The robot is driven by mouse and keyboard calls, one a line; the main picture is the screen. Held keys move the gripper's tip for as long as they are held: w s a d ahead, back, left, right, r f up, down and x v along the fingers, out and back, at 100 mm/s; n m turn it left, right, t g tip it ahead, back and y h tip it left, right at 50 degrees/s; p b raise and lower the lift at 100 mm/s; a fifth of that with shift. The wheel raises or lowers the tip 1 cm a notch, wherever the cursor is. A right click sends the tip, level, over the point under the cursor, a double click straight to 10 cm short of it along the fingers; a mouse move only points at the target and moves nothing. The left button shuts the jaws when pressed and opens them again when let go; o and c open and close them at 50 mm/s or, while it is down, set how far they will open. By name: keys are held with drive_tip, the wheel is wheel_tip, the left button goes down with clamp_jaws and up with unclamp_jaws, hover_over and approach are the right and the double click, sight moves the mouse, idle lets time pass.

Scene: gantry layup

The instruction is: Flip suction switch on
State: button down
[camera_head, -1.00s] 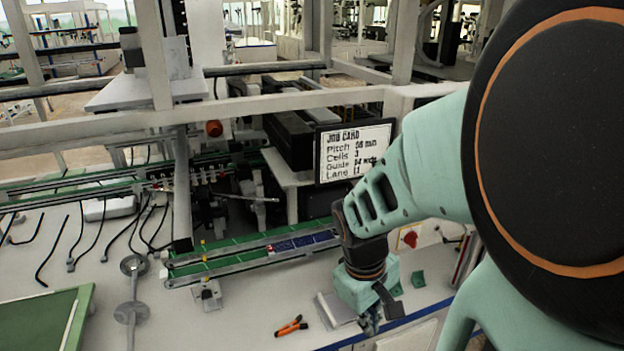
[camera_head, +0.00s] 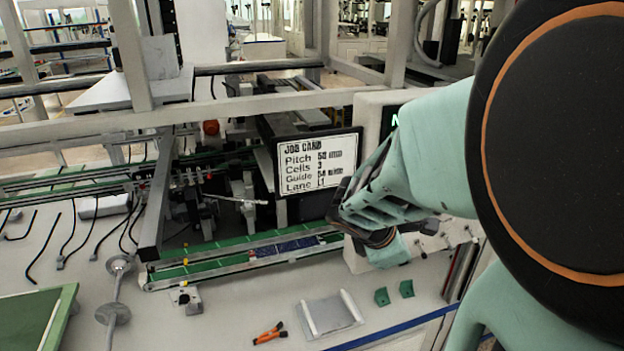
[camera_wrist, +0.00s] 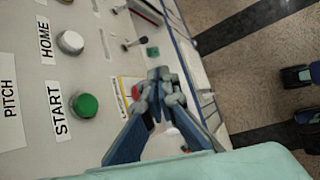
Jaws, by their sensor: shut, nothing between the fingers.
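The control panel (camera_wrist: 60,110) fills the left of the wrist view, with two lever toggles, one (camera_wrist: 132,43) near the upper middle and another (camera_wrist: 119,9) at the top edge. I cannot read a label for either, so I cannot tell which is the suction switch. My gripper (camera_wrist: 160,76) is shut and empty in front of the panel, just below the nearer toggle in the picture and apart from it as far as I can tell. A red knob (camera_wrist: 135,92) on a yellow plate is partly hidden behind the fingers. In the head view my arm covers much of the panel (camera_head: 432,243).
A green START button (camera_wrist: 85,105) and white HOME button (camera_wrist: 71,42) sit left of my gripper. The job card screen (camera_head: 317,163) stands left of my wrist. Orange-handled pliers (camera_head: 269,333) and a clear tray (camera_head: 329,314) lie on the bench.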

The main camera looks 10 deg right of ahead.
sight(422, 251)
drive_tip(key=shift+w+d+r+n+t, duration=0.3)
drive_tip(key=shift+w+d+r+n, duration=0.15)
drive_tip(key=shift+w+d+n, duration=0.15)
drive_tip(key=b+x, duration=0.6)
drive_tip(key=x, duration=0.4)
drive_tip(key=shift+r, duration=0.15)
